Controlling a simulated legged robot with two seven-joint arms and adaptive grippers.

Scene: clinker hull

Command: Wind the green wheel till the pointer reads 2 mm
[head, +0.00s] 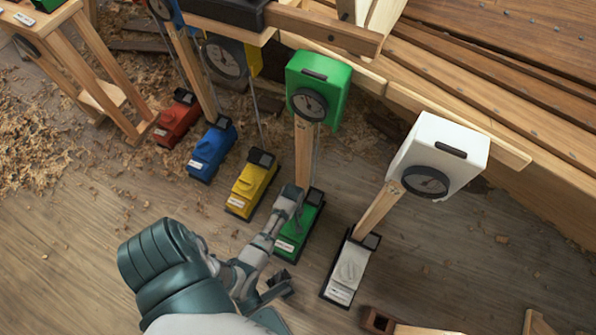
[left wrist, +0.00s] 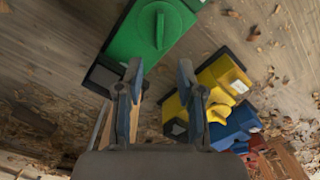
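The green gauge box (head: 331,78) stands on a wooden post, with a round dark dial (head: 309,104) whose pointer is too small to read. Its green base (head: 306,222) lies on the floor, partly hidden by my left gripper (head: 285,245). In the left wrist view the green wheel (left wrist: 158,29), a round knob with a raised bar, sits on the green base (left wrist: 122,42). My left gripper (left wrist: 159,72) is open there, fingers apart and empty; the wheel is beyond the fingertips, and I see no contact. My right gripper is not in view.
A yellow base (head: 252,184), blue base (head: 212,149) and red base (head: 177,118) stand to the left. A white gauge box (head: 440,150) and its base (head: 349,270) stand to the right. The planked hull (head: 480,90) runs behind; shavings (head: 40,150) lie at left.

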